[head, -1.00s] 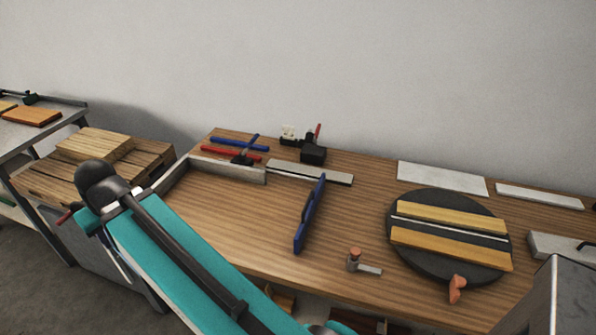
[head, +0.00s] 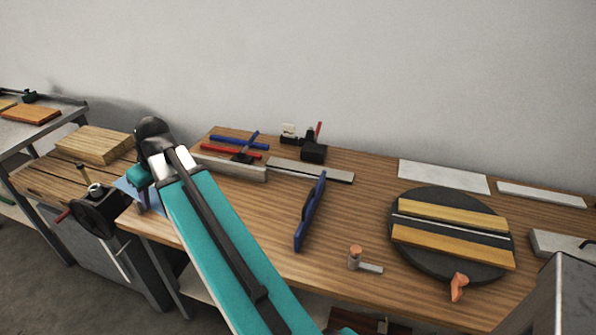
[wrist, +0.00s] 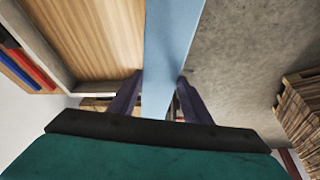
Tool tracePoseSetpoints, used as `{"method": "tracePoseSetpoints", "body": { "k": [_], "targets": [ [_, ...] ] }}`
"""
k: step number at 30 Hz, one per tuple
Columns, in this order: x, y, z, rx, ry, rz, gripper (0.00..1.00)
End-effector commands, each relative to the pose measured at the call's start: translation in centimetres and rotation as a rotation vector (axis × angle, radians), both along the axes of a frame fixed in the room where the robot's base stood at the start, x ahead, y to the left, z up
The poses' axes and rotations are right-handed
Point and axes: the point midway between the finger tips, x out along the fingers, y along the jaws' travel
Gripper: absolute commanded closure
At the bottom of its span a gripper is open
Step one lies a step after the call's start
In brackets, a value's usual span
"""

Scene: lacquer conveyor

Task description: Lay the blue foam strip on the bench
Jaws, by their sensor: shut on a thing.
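The light blue foam strip (wrist: 172,40) is between my gripper's dark fingers (wrist: 158,100) in the wrist view and runs away from them to the top edge. My gripper is shut on it. In the head view a small part of the strip (head: 127,187) shows beside my wrist at the bench's left end; my arm hides the rest. The wooden bench (head: 255,225) fills the middle and right of the head view. In the wrist view its wood (wrist: 90,35) lies left of the strip and grey floor lies right. Any contact with the bench cannot be told.
A low grey fence (head: 230,168) stands on the bench near my arm. A dark blue tool (head: 309,212), a small hammer (head: 355,258) and a black turntable (head: 440,272) with wooden strips lie farther right. A wood stack (head: 95,145) stands left. Bare wood lies around the blue tool.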

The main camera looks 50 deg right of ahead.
Motion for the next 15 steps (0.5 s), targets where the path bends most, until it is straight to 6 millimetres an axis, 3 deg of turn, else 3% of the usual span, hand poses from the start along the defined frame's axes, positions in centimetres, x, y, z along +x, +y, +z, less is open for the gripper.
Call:
{"method": "tracePoseSetpoints", "body": {
  "k": [1, 15],
  "targets": [
    [0.3, -1.7, 0.1, 0.001, -0.001, 0.003, 0.80],
    [-0.9, -15.0, 1.1, 0.000, -0.001, 0.089, 0.80]
  ]
}}
